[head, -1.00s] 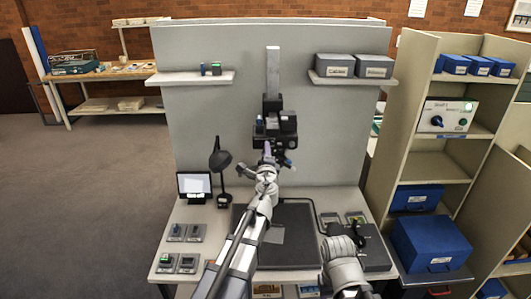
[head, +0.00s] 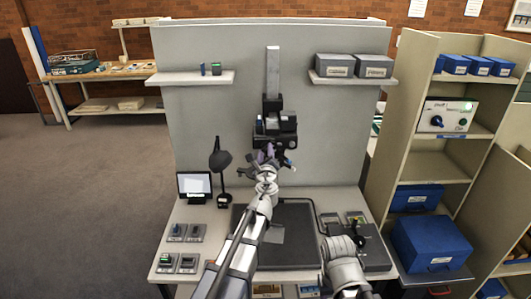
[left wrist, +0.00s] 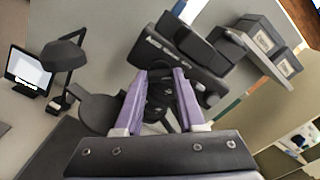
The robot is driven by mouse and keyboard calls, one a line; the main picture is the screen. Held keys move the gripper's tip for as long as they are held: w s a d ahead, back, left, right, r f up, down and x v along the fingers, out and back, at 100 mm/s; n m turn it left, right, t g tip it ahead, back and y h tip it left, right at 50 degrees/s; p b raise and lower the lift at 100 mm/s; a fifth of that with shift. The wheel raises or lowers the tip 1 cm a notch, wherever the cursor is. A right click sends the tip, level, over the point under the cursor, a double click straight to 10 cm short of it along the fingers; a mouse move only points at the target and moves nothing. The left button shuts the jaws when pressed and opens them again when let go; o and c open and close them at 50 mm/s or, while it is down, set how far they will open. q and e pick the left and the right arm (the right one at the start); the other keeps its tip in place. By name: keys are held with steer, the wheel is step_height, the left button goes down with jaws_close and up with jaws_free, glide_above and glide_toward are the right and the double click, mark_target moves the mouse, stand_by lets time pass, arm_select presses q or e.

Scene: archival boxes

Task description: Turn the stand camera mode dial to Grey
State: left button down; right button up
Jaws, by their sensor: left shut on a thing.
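The stand camera (head: 275,128) is a black body on a pale upright column at the middle of the bench. It also shows in the left wrist view (left wrist: 185,60), tilted, with small pale lettering on its face. My left gripper (head: 268,153) is at the camera's lower front. In the left wrist view its purple fingers (left wrist: 160,75) are closed on a small dark part under the camera, which looks like the mode dial.
A desk lamp (head: 220,160) and a small screen (head: 194,186) stand left of the column. A dark copy board (head: 298,215) lies below. Grey boxes (head: 335,66) sit on the right wall shelf. A shelf unit (head: 440,160) with blue boxes stands at the right.

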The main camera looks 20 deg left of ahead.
stand_by(0.4)
arm_select(q)
steer(key=c, duration=0.5)
jaws_free()
steer(key=v, duration=0.7)
steer(key=shift+s, duration=0.4)
steer(key=shift+d, duration=0.15)
